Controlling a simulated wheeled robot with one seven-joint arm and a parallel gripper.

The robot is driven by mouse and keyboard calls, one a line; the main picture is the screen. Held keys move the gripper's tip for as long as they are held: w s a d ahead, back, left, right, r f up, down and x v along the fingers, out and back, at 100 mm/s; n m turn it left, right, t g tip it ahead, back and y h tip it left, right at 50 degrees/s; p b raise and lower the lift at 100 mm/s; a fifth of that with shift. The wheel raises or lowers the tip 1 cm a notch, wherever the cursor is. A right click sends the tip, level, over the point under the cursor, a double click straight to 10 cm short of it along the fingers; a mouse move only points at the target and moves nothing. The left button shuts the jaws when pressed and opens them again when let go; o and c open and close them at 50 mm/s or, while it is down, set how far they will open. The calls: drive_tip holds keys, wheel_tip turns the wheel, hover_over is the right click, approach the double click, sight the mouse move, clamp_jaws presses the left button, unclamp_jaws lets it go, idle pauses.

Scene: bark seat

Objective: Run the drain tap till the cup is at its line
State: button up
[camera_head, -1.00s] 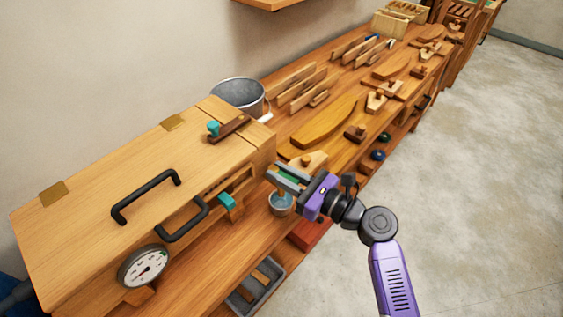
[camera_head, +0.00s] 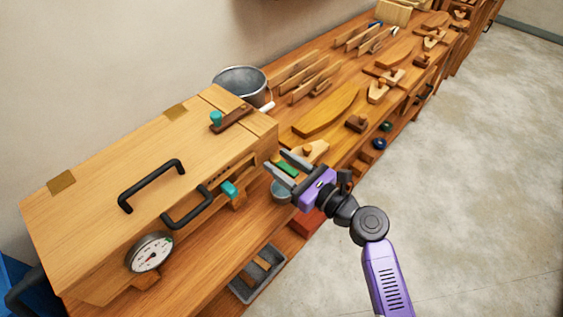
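A wooden chest (camera_head: 130,160) with black handles and a dial gauge (camera_head: 150,252) stands on the bench. A teal-handled tap (camera_head: 229,189) sticks out low on its front, and a second teal knob (camera_head: 216,118) sits on top. A small grey cup (camera_head: 281,192) stands on the bench to the right of the lower tap, apart from it. My gripper (camera_head: 275,159) is above and beside the cup with its fingers apart. A green patch shows between the fingers; I cannot tell what it is. The gripper partly covers the cup, and its line and level cannot be made out.
A grey bucket (camera_head: 240,83) stands behind the chest. A grey divided tray (camera_head: 258,275) is at the bench's front edge, near a red block (camera_head: 307,222). Wooden planes and boards (camera_head: 325,114) fill the bench at the back right. The floor at right is clear.

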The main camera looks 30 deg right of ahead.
sight(297, 175)
drive_tip(key=shift+s, duration=0.1)
drive_tip(key=b+v, duration=0.1)
drive_tip(key=v, duration=0.6)
drive_tip(key=shift+s+b, duration=0.3)
